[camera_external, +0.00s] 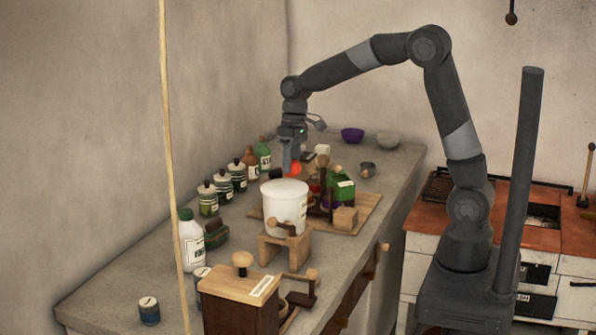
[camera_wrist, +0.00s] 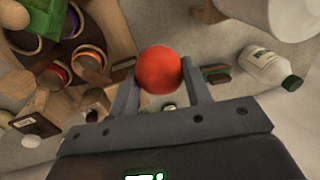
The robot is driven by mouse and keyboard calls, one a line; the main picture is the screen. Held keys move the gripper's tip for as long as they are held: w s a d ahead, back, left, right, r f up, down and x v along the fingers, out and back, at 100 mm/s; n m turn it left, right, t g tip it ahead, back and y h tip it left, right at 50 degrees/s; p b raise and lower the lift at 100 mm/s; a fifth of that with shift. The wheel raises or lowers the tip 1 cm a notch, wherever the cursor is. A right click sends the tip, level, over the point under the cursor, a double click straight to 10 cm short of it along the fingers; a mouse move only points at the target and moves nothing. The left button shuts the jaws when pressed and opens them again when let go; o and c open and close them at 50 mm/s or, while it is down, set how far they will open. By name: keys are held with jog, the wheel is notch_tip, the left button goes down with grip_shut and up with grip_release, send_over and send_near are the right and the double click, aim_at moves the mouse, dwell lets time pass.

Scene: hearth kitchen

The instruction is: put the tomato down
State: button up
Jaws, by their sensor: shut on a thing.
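The tomato (camera_wrist: 159,69) is a smooth red ball held between the two fingertips of my gripper (camera_wrist: 160,88) in the wrist view. In the external view the tomato (camera_external: 295,169) shows beside the finger of my gripper (camera_external: 291,165), above the grey counter (camera_external: 375,209). It hangs behind the white tub and near the wooden board. My gripper is shut on the tomato. The exact height of the tomato above the counter is hard to tell.
A white tub (camera_external: 284,207) stands on a wooden stand. Several jars and bottles (camera_external: 223,186) line the wall side. A wooden board (camera_external: 365,208) carries several items. A purple bowl (camera_external: 352,134) and grey bowl (camera_external: 388,139) stand at the back. A wooden box (camera_external: 240,300) stands in front.

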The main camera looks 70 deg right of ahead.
notch_tip(320, 180, up, 7)
jog(key=shift+f, duration=0.2)
jog(key=shift+a+r, duration=0.1)
jog(key=shift+a, duration=0.55)
jog(key=s+a+n+g, duration=0.15)
jog(key=a+n, duration=0.45)
jog(key=a, duration=1.7)
jog(key=s+a+n+h, duration=0.1)
jog(key=s+a+n, duration=0.3)
jog(key=a, duration=0.5)
jog(key=s+a+n, duration=0.1)
jog(key=s+a, duration=0.5)
jog(key=a, duration=0.3)
jog(key=shift+s+d+f, duration=0.1)
jog(key=shift+s+f, duration=0.05)
jog(key=shift+f, duration=10.45)
